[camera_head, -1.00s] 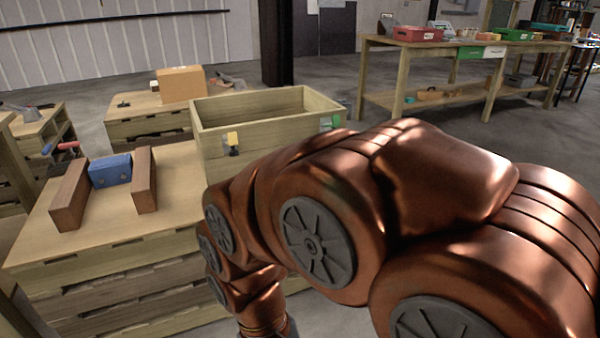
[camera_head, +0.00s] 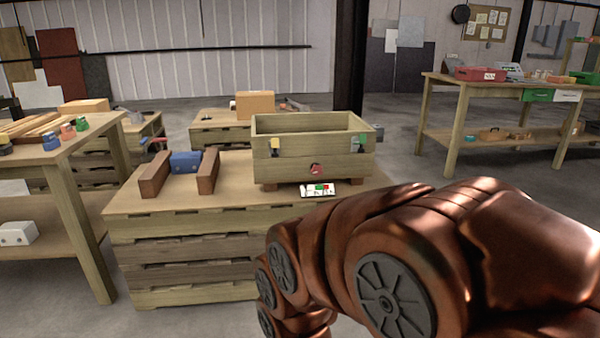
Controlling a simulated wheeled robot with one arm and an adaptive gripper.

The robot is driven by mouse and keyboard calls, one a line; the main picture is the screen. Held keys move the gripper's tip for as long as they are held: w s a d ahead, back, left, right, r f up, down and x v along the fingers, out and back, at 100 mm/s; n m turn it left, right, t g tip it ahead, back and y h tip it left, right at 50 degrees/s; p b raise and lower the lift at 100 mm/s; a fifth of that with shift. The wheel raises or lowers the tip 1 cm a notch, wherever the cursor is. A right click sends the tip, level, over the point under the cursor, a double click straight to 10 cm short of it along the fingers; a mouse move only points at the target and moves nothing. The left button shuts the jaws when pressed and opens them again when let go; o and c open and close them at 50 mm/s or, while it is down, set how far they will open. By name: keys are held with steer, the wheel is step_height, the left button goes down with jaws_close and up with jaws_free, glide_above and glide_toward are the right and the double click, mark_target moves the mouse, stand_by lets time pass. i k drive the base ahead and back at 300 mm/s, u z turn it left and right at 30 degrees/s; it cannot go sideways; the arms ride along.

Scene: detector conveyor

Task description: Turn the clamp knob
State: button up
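A wooden box (camera_head: 340,147) stands on a stacked wooden bench top (camera_head: 225,197). A small round red knob-like part (camera_head: 316,169) is on the box's front face, low and right of its middle. I cannot tell for sure whether it is the clamp knob. A yellow fitting (camera_head: 275,146) and a green-and-grey fitting (camera_head: 358,143) sit higher on the same face. My copper arm reaches in from the lower right, in front of the bench's right side. My gripper is below the picture edge, so its state and what it may touch are hidden.
A blue block (camera_head: 185,162) sits between two brown bars (camera_head: 155,174) (camera_head: 208,171) left of the box. A white card with coloured marks (camera_head: 318,190) lies before the box. A table (camera_head: 84,142) stands at left, another (camera_head: 455,119) at back right. Floor between is open.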

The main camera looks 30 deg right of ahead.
mark_target(317, 170)
steer(key=u, duration=0.4)
steer(key=i, duration=0.95)
steer(key=z, duration=0.55)
